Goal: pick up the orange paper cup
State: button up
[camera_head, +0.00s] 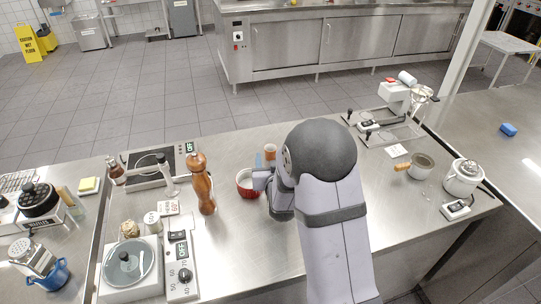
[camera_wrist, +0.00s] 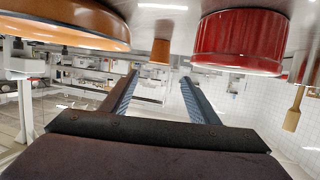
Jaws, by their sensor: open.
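The orange paper cup (camera_head: 270,151) stands on the steel counter in the head view, just beyond my gripper (camera_head: 262,178) and left of my arm's dark rounded joint. The wrist view is upside down. There the cup (camera_wrist: 160,51) shows at top centre, ahead of my gripper (camera_wrist: 158,82) and roughly in line with the space between its fingers. My gripper is open, its two fingers apart with nothing between them. The cup is apart from the fingers. In the head view my arm hides most of my gripper.
A red bowl (camera_head: 246,190) sits close beside my gripper; it is also in the wrist view (camera_wrist: 240,42). A wooden pepper mill (camera_head: 201,185) stands to its left. A large orange round object (camera_wrist: 65,22) fills the wrist view's upper left. Counter beyond the cup is bare.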

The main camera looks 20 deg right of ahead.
aim_at(270, 146)
jog(key=shift+f, duration=0.4)
jog(key=shift+p+x, duration=0.45)
jog(key=shift+x, duration=0.6)
jog(key=shift+w, duration=0.1)
jog(key=shift+d+p+x, duration=0.2)
jog(key=shift+p+x, duration=1.05)
jog(key=shift+x, duration=1.25)
jog(key=shift+f, duration=0.1)
jog(key=c, duration=1.1)
